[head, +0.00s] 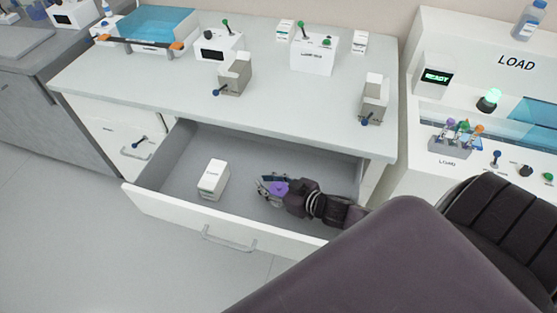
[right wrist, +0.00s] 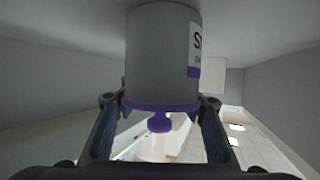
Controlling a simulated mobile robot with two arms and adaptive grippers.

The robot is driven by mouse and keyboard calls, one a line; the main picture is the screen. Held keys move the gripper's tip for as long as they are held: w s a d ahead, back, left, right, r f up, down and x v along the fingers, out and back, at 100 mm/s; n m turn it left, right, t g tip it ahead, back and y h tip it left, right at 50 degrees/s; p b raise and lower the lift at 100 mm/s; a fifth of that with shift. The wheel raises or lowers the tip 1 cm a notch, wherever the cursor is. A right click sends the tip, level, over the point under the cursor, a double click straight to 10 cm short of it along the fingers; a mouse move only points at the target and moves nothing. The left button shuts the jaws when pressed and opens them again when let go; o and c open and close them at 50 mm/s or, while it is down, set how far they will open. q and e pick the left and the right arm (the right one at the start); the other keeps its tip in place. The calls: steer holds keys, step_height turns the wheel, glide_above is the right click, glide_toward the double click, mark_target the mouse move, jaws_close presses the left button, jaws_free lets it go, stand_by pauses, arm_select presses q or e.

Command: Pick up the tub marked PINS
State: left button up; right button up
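A grey tub with a purple lid and knob stands in the open drawer; its lid (head: 279,188) shows in the head view. In the right wrist view the tub (right wrist: 160,55) fills the upper middle, appearing lid-down. Its label is partly turned away, with only a large S clear, so I cannot read the full word. My right gripper (head: 268,187) reaches into the drawer from the right. In the right wrist view its fingers (right wrist: 161,108) flank the tub near the lid. I cannot tell whether they press on it. My left gripper is not in view.
A white box (head: 213,180) stands in the drawer (head: 170,201), left of the tub. Drawer walls surround both. The counter (head: 285,96) above holds grey holders and lever boxes. A LOAD station (head: 516,63) stands at the right.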

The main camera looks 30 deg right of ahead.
jaws_close()
steer(key=shift+r, duration=0.1)
